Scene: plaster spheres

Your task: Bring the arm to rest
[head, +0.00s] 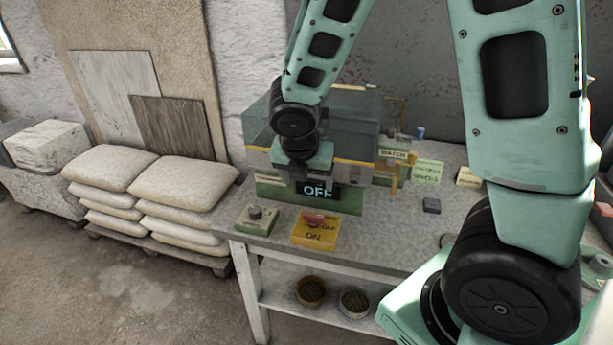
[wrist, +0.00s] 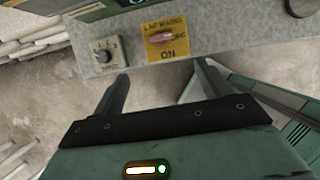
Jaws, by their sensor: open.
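My gripper shows in the wrist view (wrist: 162,76), its two dark fingers spread apart with nothing between them. Below the fingers in that view are the table's front edge and the floor. In the head view my arm bends down in front of the machine, and its wrist end hangs above the table; the fingertips cannot be made out there.
A dial box (head: 255,218) stands left of the switch box on the grey table (head: 390,235). A tank-like machine (head: 345,125) stands behind. Stacked sacks (head: 185,183) lie on a pallet at left. Two round pots sit on the lower shelf. The floor (head: 130,285) at front left is clear.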

